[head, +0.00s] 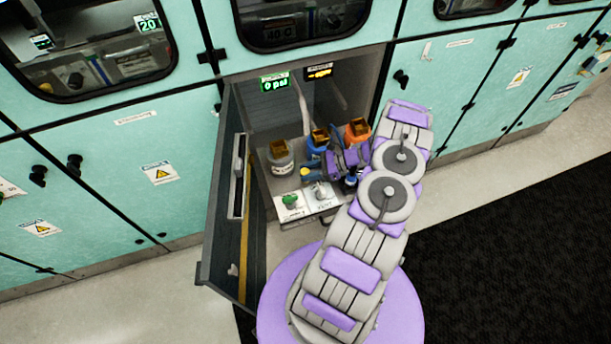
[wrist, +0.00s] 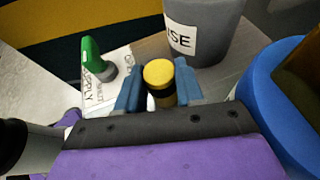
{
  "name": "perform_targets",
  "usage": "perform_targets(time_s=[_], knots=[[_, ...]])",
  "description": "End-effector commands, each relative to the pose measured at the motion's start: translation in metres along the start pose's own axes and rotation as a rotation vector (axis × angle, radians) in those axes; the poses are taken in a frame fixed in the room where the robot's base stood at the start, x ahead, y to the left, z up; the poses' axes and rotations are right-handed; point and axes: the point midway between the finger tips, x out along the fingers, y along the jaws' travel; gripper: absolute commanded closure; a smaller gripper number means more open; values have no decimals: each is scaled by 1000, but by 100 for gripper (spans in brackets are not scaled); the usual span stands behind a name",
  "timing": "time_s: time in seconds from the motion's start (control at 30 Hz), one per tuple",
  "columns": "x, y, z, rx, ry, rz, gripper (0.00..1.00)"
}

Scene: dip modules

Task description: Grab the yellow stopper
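The yellow stopper (wrist: 158,74) has a round yellow top and a darker banded body in the wrist view. It lies between the two blue fingers of my gripper (wrist: 159,88), near their tips. The fingers are spread on either side of it; firm contact on both sides is not visible. In the head view, a small yellow spot that looks like the stopper (head: 304,171) shows at the tips of my gripper (head: 311,171), inside the open cabinet. Its lower part is hidden.
A grey container (head: 280,158) with a label stands close beyond the stopper. A blue container (head: 318,142) and an orange one (head: 357,132) stand near my gripper. A green handle (head: 290,200) is on the white front panel. The open cabinet door (head: 236,205) is at left.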

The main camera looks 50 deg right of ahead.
Motion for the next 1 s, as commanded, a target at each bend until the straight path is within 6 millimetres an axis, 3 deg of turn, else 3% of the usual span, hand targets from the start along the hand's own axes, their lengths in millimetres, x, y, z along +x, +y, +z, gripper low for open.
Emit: perform_targets(time_s=[0.1,0.47,0.77,1.0], knots=[[0,0,0,0,0,0,93],[-2,0,4,0,1,0,94],[-14,0,36,0,1,0,94],[-23,51,36,4,0,-2,94]])
